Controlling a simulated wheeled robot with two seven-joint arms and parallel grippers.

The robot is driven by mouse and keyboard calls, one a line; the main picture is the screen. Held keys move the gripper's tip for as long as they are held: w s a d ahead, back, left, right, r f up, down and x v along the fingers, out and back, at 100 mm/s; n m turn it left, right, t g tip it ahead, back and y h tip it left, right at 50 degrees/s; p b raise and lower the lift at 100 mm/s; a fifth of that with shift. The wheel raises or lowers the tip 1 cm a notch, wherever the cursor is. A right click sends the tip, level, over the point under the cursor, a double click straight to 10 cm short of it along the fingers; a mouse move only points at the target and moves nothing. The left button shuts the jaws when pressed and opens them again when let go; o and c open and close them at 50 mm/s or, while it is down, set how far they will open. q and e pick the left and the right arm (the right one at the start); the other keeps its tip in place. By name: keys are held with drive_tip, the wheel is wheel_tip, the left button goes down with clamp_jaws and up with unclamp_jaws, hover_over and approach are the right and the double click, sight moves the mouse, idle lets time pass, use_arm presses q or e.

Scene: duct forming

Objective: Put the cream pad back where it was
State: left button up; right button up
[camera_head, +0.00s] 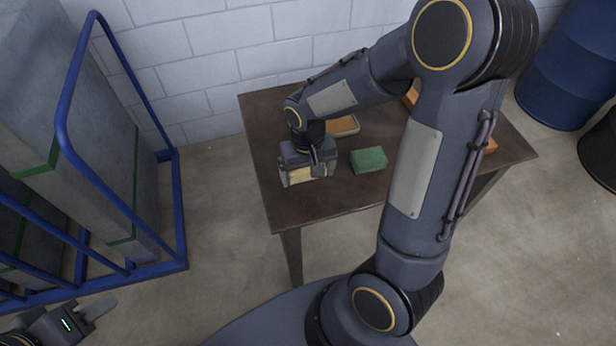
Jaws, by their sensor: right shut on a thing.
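The cream pad (300,176) is at the left part of the dark brown table (340,203), partly covered by my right gripper (310,172). My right gripper is shut on it from above. Whether the pad touches the table top is hard to tell. My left gripper (92,309) is low at the bottom left corner, away from the table, and its finger gap is unclear.
A green block (369,160) lies right of the cream pad. A shallow tray with a tan-orange piece (343,125) lies behind. Orange pieces (489,146) show partly behind my arm.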

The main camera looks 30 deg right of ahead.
sight(308, 179)
drive_tip(key=shift+w+d+f, duration=0.15)
drive_tip(key=shift+f, duration=0.15)
drive_tip(key=shift+w+f, duration=0.1)
drive_tip(key=shift+f, duration=1.55)
drive_tip(key=shift+f, duration=0.1)
drive_tip(key=o, duration=0.7)
drive_tip(key=shift+o, duration=0.2)
wheel_tip(308, 179, up, 12)
drive_tip(key=shift+f+p, duration=0.2)
drive_tip(key=shift+p, duration=0.15)
drive_tip(key=shift+s+r, duration=0.25)
drive_tip(key=shift+r, duration=0.35)
drive_tip(key=s+a+r+t+y, duration=0.1)
drive_tip(key=s+r+t+y, duration=0.1)
drive_tip(key=s, duration=0.5)
drive_tip(key=s+a+r+n+t+y, duration=0.1)
drive_tip(key=s+a+r+t, duration=0.1)
drive_tip(key=s, duration=0.5)
wheel_tip(308, 179, up, 2)
drive_tip(key=shift+s+a+r+t+y, duration=0.1)
drive_tip(key=shift+s+a+t+y, duration=0.2)
drive_tip(key=shift+t, duration=0.5)
